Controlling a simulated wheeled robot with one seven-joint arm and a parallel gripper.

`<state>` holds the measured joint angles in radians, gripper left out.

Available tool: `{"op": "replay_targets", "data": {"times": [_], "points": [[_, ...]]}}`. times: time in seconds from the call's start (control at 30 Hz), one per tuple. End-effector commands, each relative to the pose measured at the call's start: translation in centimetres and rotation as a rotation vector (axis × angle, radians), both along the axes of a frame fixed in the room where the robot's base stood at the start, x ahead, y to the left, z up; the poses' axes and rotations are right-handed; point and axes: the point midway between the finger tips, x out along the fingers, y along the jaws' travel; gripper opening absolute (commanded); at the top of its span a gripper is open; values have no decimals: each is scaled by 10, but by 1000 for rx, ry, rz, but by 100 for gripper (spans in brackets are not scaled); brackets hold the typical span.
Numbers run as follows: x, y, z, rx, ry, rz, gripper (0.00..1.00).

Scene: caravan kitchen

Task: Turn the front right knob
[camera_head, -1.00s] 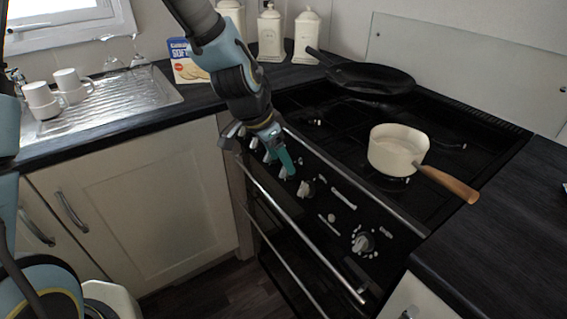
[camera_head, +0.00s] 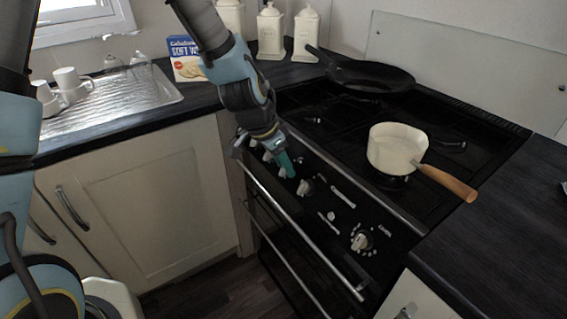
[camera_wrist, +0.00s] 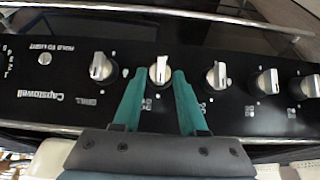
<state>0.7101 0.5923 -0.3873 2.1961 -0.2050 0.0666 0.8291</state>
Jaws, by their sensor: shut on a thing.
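A row of silver knobs runs along the black cooker front panel. My gripper (camera_wrist: 158,78) is at the knob (camera_wrist: 160,69) beside the grill knob (camera_wrist: 102,67). Its two teal fingers stand on either side of this knob, shut on it. In the head view my gripper (camera_head: 287,166) reaches down to the panel, and its fingers largely hide the held knob. The grill knob (camera_head: 305,187) shows just to the right. Further knobs (camera_wrist: 216,75) lie to the right in the wrist view. The small marks by the held knob are too blurred to read.
A cream saucepan (camera_head: 390,150) with a wooden handle and a black frying pan (camera_head: 370,76) stand on the hob. A metal rail (camera_head: 300,212) runs below the knobs. The oven knob (camera_head: 362,241) is further right. Cups (camera_head: 68,82) stand by the sink on the left.

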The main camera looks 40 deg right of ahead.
Motion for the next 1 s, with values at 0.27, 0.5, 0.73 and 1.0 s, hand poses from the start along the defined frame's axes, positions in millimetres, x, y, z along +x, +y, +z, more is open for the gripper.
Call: {"op": "replay_targets", "data": {"times": [0.27,0.5,0.73,1.0], "points": [[0,0,0,0,0,0,0],[0,0,0,0,5,2,0],[3,0,1,3,63,33,0],[7,0,1,12,242,117,0]]}}
